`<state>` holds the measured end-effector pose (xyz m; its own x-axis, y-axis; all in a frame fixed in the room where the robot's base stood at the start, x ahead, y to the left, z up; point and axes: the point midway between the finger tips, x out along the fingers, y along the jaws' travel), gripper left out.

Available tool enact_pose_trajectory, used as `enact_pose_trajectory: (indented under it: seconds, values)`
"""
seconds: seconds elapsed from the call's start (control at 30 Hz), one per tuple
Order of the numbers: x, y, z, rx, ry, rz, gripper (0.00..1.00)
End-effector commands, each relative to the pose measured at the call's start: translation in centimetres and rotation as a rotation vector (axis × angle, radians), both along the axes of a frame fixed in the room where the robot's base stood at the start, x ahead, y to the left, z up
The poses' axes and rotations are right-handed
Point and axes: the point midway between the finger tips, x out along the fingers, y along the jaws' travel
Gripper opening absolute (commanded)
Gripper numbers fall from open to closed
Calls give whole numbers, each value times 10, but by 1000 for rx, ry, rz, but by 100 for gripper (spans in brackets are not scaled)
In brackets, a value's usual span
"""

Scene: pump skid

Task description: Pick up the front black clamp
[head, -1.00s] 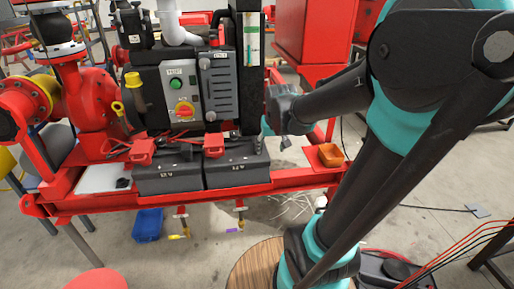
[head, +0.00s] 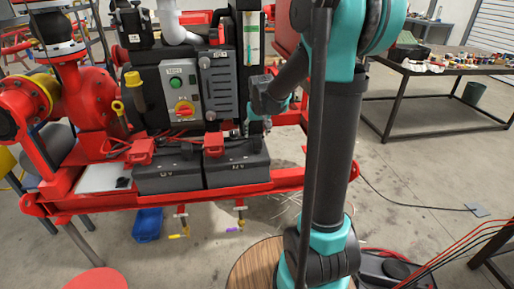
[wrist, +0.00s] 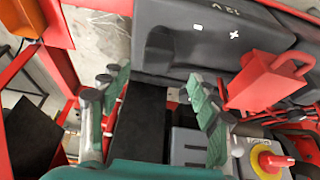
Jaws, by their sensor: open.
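My gripper (head: 257,128) is at the right end of the right battery in the head view, partly behind my arm. In the wrist view its green-padded fingers (wrist: 158,98) are spread open. A dark, flat-sided black form (wrist: 140,120) lies between them, against the battery edge; it may be the front black clamp, but I cannot tell it from the dark panel behind.
Another red clamp (head: 143,150) sits on the left battery (head: 168,177). The control box (head: 185,92) with a red-yellow switch stands close behind. The red skid rail (head: 120,202) runs along the front. An orange bin (wrist: 22,18) is at the wrist view's corner.

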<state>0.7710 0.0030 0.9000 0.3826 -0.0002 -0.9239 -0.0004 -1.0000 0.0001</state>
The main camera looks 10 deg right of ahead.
Motion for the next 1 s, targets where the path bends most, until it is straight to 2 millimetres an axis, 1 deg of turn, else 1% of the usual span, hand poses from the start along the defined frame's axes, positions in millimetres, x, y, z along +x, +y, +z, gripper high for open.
enact_pose_trajectory:
  seconds: [0.1, 0.27, 0.37, 0.53, 0.7, 0.8, 1.0]
  values:
    - [4, 0, -10, 0, 0, 0, 62]
    - [7, 0, -17, 0, 0, 0, 62]
    - [10, -2, -24, 0, 0, 0, 62]
    - [18, -5, -46, 0, 0, 1, 62]
    - [24, -4, -60, 0, 0, 1, 62]
    - [25, -4, -63, 0, 0, 1, 62]
    - [25, -4, -63, 0, 0, 1, 62]
